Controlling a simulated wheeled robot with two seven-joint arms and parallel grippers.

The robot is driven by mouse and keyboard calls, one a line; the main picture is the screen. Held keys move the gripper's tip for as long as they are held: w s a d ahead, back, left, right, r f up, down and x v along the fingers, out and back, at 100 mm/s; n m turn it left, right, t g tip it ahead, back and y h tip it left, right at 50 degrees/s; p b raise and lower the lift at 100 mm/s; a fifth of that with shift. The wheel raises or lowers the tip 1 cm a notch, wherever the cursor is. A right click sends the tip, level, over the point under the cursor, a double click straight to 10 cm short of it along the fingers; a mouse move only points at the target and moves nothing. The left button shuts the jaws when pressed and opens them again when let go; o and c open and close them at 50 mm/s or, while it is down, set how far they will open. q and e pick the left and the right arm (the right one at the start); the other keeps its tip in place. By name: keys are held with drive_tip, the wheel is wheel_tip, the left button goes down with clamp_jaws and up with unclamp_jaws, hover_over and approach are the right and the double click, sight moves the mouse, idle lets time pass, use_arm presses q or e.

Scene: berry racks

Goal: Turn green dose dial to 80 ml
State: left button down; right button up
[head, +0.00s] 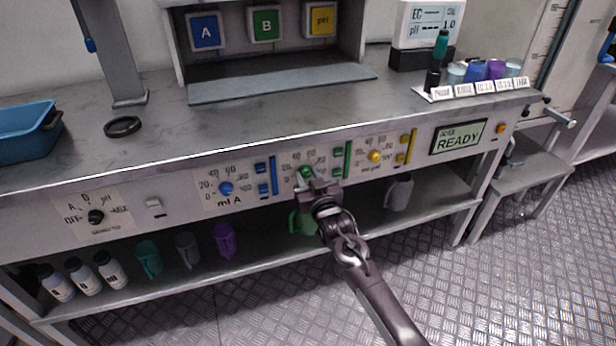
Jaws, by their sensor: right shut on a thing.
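The green dose dial (306,172) is on the front panel of the bench, between the blue dial (226,188) and the yellow dial (375,156). My right gripper (312,184) comes up from the lower right and is shut on the green dial. The gripper covers the lower part of the dial and its scale, so the pointer's setting cannot be read. A green vertical bar (348,158) is just right of the dial. My left gripper is not in view.
The display (459,136) at the panel's right reads READY. A black selector knob (96,216) is at the panel's left. Below, a shelf holds white bottles (109,269) and coloured jugs, including a purple one (224,240). A blue bin (28,134) stands on the bench top.

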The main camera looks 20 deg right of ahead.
drive_tip(key=o, duration=1)
drive_tip(key=shift+c, duration=0.2)
drive_tip(key=shift+s, duration=0.1)
drive_tip(key=shift+s, duration=0.4)
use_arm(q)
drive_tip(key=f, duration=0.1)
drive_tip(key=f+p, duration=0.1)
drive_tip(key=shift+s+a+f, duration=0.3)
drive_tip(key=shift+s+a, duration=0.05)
use_arm(e)
drive_tip(key=s, duration=0.6)
drive_tip(key=shift+s+d, duration=0.15)
drive_tip(key=shift+s, duration=0.25)
